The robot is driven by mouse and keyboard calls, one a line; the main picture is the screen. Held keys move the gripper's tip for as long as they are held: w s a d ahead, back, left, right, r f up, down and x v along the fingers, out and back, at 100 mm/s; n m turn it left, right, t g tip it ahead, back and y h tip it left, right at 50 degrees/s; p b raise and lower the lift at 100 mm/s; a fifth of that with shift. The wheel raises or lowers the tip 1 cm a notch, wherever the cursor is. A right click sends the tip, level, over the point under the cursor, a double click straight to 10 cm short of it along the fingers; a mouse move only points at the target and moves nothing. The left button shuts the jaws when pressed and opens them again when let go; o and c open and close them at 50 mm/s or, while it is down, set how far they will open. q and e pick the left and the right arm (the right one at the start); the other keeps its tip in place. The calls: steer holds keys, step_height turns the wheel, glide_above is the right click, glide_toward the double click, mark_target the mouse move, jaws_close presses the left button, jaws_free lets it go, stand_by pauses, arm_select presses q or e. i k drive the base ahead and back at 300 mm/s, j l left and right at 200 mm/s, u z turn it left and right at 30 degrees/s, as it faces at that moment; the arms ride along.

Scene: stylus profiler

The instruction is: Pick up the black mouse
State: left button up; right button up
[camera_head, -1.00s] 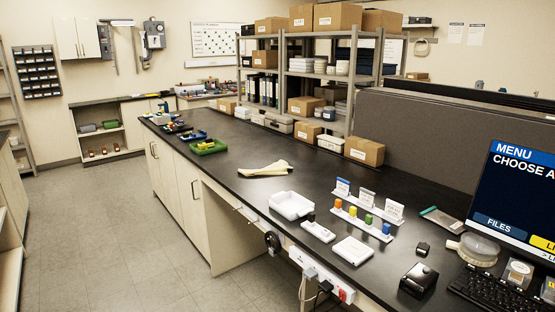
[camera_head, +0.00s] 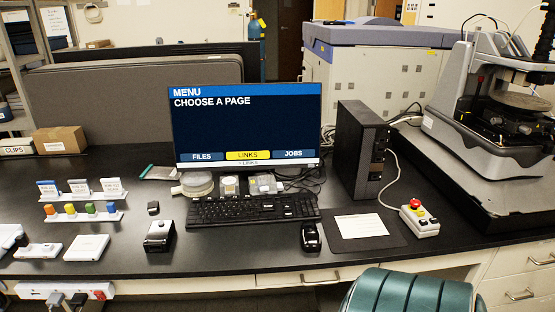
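The black mouse (camera_head: 310,237) lies on the black bench top, just right of the keyboard's right end and left of a dark mat with a white sheet. It looks small and dark with a lighter patch on top. Nothing covers it. Neither of my grippers shows in the head view.
The keyboard (camera_head: 254,208) lies below the monitor (camera_head: 247,125). A dark mat (camera_head: 390,233), a box with a red button (camera_head: 419,219) and a black computer tower (camera_head: 360,150) are to the right. A green chair (camera_head: 413,291) stands at the front edge. A black device (camera_head: 158,236) sits left.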

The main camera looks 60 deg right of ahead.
mark_target(311, 242)
steer(key=z, duration=2.05)
steer(key=i+l+u, duration=0.3)
steer(key=i+l, duration=0.25)
steer(key=i, duration=0.15)
